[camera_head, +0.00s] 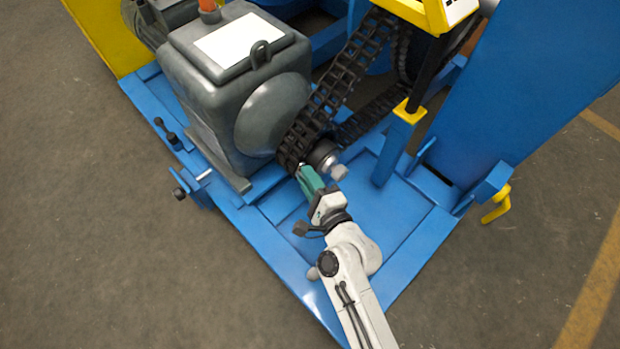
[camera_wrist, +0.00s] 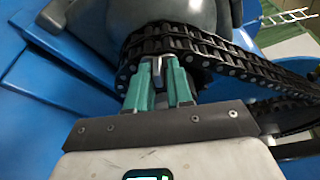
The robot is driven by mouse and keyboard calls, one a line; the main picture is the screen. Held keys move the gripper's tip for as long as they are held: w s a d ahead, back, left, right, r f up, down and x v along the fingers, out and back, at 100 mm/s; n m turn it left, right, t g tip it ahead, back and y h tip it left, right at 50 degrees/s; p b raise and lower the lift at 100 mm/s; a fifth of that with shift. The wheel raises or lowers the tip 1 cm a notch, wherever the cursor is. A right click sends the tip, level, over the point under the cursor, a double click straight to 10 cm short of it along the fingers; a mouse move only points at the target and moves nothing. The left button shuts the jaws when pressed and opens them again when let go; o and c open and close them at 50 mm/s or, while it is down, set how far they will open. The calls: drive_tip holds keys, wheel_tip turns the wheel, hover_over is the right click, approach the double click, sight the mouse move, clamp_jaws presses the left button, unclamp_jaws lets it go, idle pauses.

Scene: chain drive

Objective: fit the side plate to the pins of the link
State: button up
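The black roller chain (camera_head: 345,75) wraps around the sprocket beside the grey gearbox; it also shows in the wrist view (camera_wrist: 215,48). My gripper (camera_head: 302,172) is at the chain's lower front bend. In the wrist view my gripper's teal fingertips (camera_wrist: 158,68) stand close together against the chain. A small grey metal piece (camera_wrist: 158,74), seemingly the side plate seen nearly edge-on, fills the gap between them. The link and its pins cannot be made out behind the fingers, and whether the plate touches them is hidden.
The grey gearbox (camera_head: 225,85) stands left of the chain. A dark round shaft end (camera_head: 323,155) is just right of my fingers. A blue post (camera_head: 395,145) with a yellow collar rises to the right. The blue base frame (camera_head: 370,225) has bare room in front.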

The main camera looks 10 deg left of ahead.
drive_tip(key=shift+o, duration=1.3)
drive_tip(key=v, duration=1)
drive_tip(key=shift+s+d, duration=0.25)
drive_tip(key=shift+s, duration=0.05)
